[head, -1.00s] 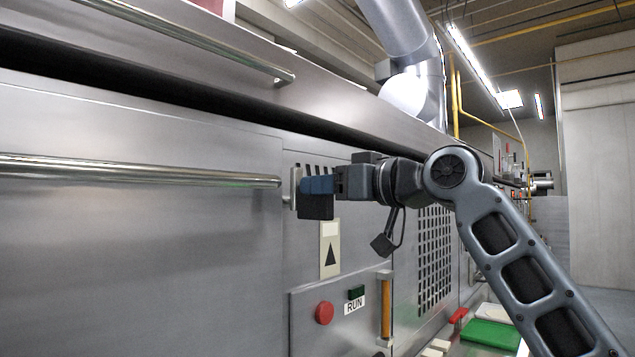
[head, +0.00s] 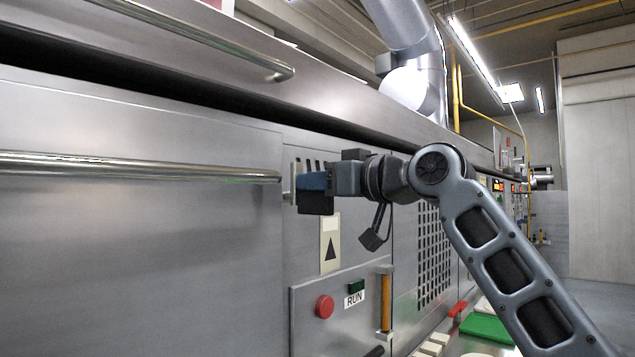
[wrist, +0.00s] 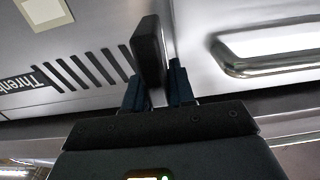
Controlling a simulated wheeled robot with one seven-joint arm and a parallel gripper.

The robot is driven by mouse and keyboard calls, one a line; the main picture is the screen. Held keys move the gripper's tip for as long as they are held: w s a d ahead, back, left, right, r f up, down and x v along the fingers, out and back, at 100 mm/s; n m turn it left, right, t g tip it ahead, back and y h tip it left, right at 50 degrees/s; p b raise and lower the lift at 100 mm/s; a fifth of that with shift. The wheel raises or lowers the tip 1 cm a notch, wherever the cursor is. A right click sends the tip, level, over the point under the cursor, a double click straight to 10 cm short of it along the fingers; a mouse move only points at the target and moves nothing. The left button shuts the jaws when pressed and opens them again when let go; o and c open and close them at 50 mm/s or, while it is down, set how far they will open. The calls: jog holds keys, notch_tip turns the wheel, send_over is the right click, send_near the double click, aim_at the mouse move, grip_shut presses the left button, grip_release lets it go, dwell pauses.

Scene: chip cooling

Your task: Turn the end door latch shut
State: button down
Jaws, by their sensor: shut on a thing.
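The end door (head: 130,255) is a wide steel panel at the left of the head view, flush with the panel beside it. The latch shows in the wrist view as a dark, rounded lever (wrist: 148,48) at the seam between the slotted panel and the door. My gripper (wrist: 157,92) has one finger on each side of the lever and is shut on it. In the head view my gripper (head: 298,190) is at the right end of the door's bar handle and hides most of the latch.
The bar handle (head: 140,168) juts from the door. A second bar (head: 200,38) runs above. Below my gripper are an arrow label (head: 330,252), a red button (head: 324,307) and an orange handle (head: 386,303). A green tray (head: 486,328) lies lower right.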

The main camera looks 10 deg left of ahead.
aim_at(307, 198)
dwell(0.3)
jog(key=n+b, duration=0.2)
jog(key=n, duration=0.2)
jog(key=s+f+n+b, duration=0.1)
jog(key=n+b, duration=0.1)
jog(key=n, duration=0.3)
jog(key=s+a+f+n+b, duration=0.1)
jog(key=n+b, duration=0.2)
jog(key=n, duration=0.1)
jog(key=shift+a+n, duration=0.1)
jog(key=shift+n, duration=0.3)
jog(key=shift+s+f+n+b, duration=0.1)
jog(key=shift+f+n+b, duration=0.2)
jog(key=shift+n, duration=0.7)
jog(key=shift+s+f+n+b, duration=0.1)
jog(key=shift+n+b, duration=0.25)
jog(key=shift+n, duration=0.65)
jog(key=shift+a, duration=0.1)
jog(key=c, duration=1)
grip_release()
jog(key=shift+c, duration=0.2)
